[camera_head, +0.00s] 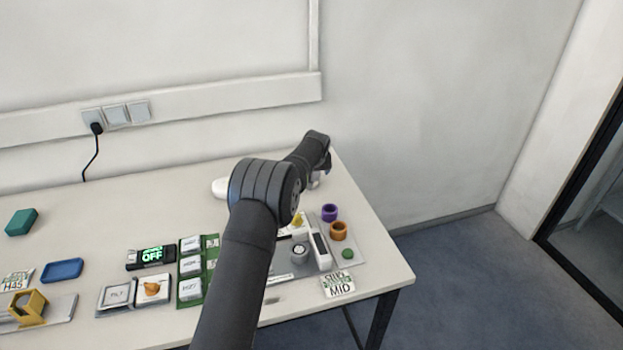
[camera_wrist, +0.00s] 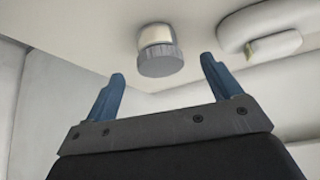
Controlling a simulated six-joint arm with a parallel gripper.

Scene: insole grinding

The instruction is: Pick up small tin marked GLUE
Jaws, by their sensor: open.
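A small container with a cream body and a grey ridged lid (camera_wrist: 158,60), likely the tin, stands on the table in the wrist view. No GLUE marking can be read on it. My gripper (camera_wrist: 163,68) is open, its two blue fingers pointing towards the container, which appears beyond the fingertips and between their lines. Nothing is held. In the head view my gripper is at the table's far right, mostly hidden by my arm. A pale bit beside it may be the same container, but I cannot tell.
A white rounded object (camera_head: 220,188) lies left of my gripper. Purple (camera_head: 330,212) and orange (camera_head: 339,231) rings, a grey round jar (camera_head: 299,252) and a STAY MID card (camera_head: 338,285) are nearer the front right. The far middle of the table is clear.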

